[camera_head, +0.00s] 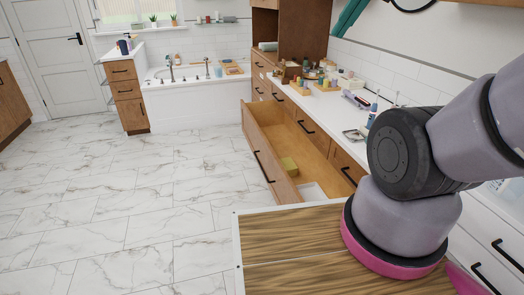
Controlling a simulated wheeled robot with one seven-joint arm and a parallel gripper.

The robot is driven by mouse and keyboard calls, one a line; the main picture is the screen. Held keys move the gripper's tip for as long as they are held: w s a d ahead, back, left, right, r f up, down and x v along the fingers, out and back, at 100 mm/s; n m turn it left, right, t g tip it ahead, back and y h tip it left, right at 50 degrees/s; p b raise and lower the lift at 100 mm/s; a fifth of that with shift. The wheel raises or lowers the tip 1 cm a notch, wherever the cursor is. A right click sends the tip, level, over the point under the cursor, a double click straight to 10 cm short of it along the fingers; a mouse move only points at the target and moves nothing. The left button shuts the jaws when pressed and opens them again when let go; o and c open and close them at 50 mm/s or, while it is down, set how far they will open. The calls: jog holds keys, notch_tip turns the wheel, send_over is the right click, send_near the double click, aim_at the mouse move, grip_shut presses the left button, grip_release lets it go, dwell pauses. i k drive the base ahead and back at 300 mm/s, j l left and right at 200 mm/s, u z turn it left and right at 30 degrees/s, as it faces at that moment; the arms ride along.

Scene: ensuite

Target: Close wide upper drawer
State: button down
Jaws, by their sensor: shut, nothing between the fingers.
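A wide wooden drawer (256,141) stands pulled far out from the long vanity on the right. Its front panel has a long black handle (263,167) facing the floor area. Inside the drawer are a small yellow-green block (289,165) and a white item (312,190) near its close end. Closed wooden fronts with black handles (306,126) show on the vanity just behind and above the open drawer. The close end of the drawer is partly hidden by the wood-topped surface in front. My arm enters at the right; my gripper is outside the picture.
The vanity counter holds several bottles (326,84) and a small tray (353,134). White drawers with black handles (490,277) are at the lower right. The marble floor (150,200) left of the drawer is clear. A bathtub (195,103) stands at the back.

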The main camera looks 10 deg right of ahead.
aim_at(271, 135)
jog(key=j, duration=0.35)
jog(key=i+j+z, duration=0.1)
jog(key=j, duration=0.25)
jog(key=i+j+u, duration=0.15)
jog(key=i, duration=0.2)
jog(key=i+j+u, duration=0.15)
jog(key=i, duration=0.25)
